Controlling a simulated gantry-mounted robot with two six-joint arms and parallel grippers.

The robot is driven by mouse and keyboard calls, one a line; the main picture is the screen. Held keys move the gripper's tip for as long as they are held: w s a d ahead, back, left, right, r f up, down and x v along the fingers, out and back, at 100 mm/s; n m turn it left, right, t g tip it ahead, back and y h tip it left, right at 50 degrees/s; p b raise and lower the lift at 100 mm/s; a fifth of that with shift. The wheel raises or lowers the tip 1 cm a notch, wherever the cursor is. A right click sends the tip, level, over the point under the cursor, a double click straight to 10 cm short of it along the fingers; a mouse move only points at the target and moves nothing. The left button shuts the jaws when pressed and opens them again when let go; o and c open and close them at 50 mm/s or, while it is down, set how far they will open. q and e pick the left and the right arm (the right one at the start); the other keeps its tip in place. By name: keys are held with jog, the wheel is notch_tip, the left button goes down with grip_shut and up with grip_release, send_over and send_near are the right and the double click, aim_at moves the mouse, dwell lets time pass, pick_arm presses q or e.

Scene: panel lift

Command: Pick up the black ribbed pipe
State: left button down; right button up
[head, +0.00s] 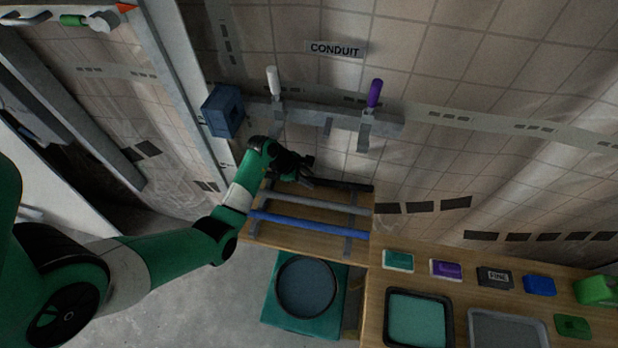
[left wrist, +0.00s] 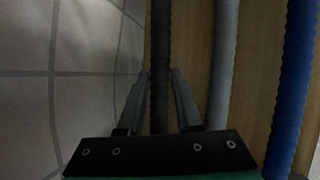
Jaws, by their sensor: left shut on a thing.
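The black ribbed pipe (head: 350,186) lies at the wall side of a wooden bench, behind a grey pipe (head: 315,203) and a blue pipe (head: 312,224). My left gripper (head: 306,180) is at the black pipe, toward its left part, and hides some of it. In the left wrist view the black pipe (left wrist: 160,40) runs between the two fingers of the left gripper (left wrist: 159,76), which is shut on it. My right gripper is in no view.
The grey pipe (left wrist: 224,60) and blue pipe (left wrist: 292,90) run alongside in the left wrist view. The tiled wall (head: 450,60) is close behind. A rail with a white-handled (head: 273,80) and a purple-handled tool (head: 375,93) and a blue box (head: 223,110) are above.

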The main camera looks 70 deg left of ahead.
pick_arm(q)
jog(key=s+d+r+p, duration=0.1)
jog(key=s+d+r, duration=0.1)
jog(key=d, duration=0.1)
jog(key=s+d+r+p, duration=0.2)
jog(key=s+d, duration=0.1)
jog(key=d, duration=0.1)
jog(key=s+d+r+p, duration=0.1)
jog(key=s+d+r, duration=0.1)
jog(key=d+r, duration=0.1)
jog(key=shift+s+d+r+p, duration=0.1)
jog(key=shift+s+d+p, duration=0.2)
jog(key=shift+p, duration=0.1)
jog(key=shift+s+d+r, duration=0.15)
jog(key=shift+s+d, duration=0.1)
jog(key=shift+d, duration=0.05)
